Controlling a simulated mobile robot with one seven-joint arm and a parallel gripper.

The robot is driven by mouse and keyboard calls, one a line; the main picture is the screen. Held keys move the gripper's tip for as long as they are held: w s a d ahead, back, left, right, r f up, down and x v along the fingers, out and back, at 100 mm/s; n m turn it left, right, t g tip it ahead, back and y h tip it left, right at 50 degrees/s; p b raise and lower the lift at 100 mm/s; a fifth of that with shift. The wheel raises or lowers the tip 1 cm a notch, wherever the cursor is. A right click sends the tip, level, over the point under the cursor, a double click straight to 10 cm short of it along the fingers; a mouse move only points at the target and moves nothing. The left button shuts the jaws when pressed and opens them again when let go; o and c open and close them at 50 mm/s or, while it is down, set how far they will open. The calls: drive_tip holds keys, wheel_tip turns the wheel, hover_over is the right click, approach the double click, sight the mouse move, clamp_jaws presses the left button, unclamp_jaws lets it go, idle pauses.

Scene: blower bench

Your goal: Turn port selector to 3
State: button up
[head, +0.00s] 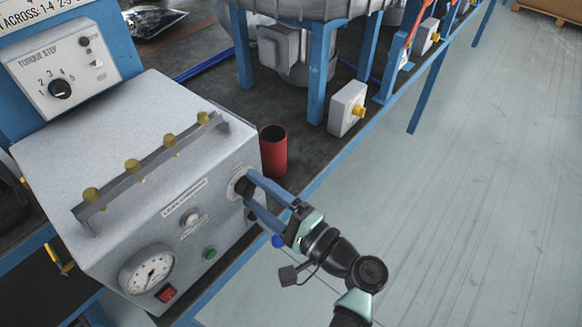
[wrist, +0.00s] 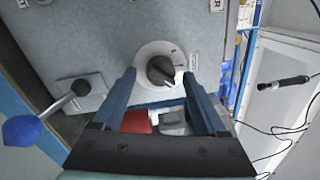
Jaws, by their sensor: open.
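The port selector is a dark knob on a round pale dial on the face of the grey box; it shows in the wrist view (wrist: 161,70) and, partly covered by my fingers, in the head view (head: 242,186). My gripper (head: 248,188) is open in front of it. In the wrist view its two blue fingers (wrist: 160,74) stand on either side of the knob, with gaps visible between fingers and knob. Whether the tips touch the dial cannot be told. Small marks show on the dial, but its numbers and the knob's setting are not readable.
The grey box (head: 145,135) also carries a gauge (head: 147,270), a red switch (head: 166,294) and a green button (head: 210,254). A lever with a blue ball (wrist: 22,130) is near my gripper. A red cup (head: 273,152) stands behind. A separate torque-step knob (head: 60,88) is upper left.

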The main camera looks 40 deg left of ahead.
drive_tip(key=s+d+f+b, duration=0.1)
drive_tip(key=d, duration=1.2)
drive_tip(key=w+d+r+n+t+h+p, duration=0.1)
drive_tip(key=w+d+r+t+h+p, duration=0.15)
drive_tip(key=w+r+t+h, duration=0.75)
drive_tip(key=w+d+r+n+t+p, duration=0.2)
drive_tip(key=w+r+p, duration=0.3)
drive_tip(key=r, duration=1)
drive_tip(key=s+d+r+t+h+p, duration=0.1)
drive_tip(key=s+d+r+t+h, duration=0.1)
drive_tip(key=r, duration=0.9)
drive_tip(key=s+d+r+t+h+p, duration=0.1)
drive_tip(key=s+d+r+t+h, duration=0.2)
drive_tip(key=s+r+t, duration=0.4)
drive_tip(key=s+d+r+t+h+p, duration=0.1)
drive_tip(key=s+d+r+t+h, duration=0.2)
drive_tip(key=r, duration=1.4)
drive_tip(key=shift+s+r+n+t+h, duration=0.2)
drive_tip(key=shift+s+n+t+h, duration=0.15)
drive_tip(key=shift+s+t, duration=0.5)
drive_tip(key=shift+w, duration=0.1)
